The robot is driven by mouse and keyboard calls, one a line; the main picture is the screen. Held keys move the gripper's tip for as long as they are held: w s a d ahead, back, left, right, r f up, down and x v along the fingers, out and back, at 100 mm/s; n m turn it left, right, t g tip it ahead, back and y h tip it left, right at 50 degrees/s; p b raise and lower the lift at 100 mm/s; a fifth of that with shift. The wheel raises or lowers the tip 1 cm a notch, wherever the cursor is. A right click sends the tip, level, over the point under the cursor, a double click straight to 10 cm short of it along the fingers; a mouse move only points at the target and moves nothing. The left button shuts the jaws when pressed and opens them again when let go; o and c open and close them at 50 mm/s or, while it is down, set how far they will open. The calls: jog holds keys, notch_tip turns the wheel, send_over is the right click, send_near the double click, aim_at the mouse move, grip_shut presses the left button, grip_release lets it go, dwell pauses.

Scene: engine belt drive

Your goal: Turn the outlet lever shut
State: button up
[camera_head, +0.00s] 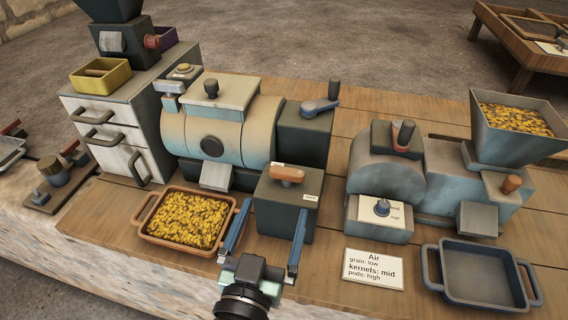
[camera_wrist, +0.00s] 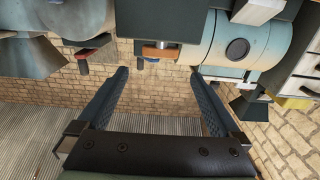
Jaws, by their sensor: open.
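An orange lever (camera_head: 287,173) sits on top of a dark green box (camera_head: 285,208) at the front middle of the bench. The box has a small white label, too small to read. I cannot tell for certain that this is the outlet lever. My gripper (camera_head: 275,207) is open and empty, with its two blue fingers on either side of the box's front in the head view. In the wrist view, the orange lever (camera_wrist: 160,52) shows just beyond and between the fingertips of my gripper (camera_wrist: 160,73). No contact with the lever is visible.
An orange tray of yellow kernels (camera_head: 146,231) stands left of the box. A blue-green drum machine (camera_head: 230,138) stands behind. To the right are a second machine (camera_head: 385,175) with a kernel-filled hopper (camera_head: 482,140), an "Air" card (camera_head: 373,281) and an empty blue-grey tray (camera_head: 485,275).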

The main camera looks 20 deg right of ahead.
aim_at(286, 175)
jog(key=p+x, duration=0.1)
jog(key=x, duration=0.9)
jog(key=shift+w+d+p, duration=0.25)
jog(key=shift+p, duration=0.05)
jog(key=c, duration=1.2)
jog(key=shift+o, duration=0.2)
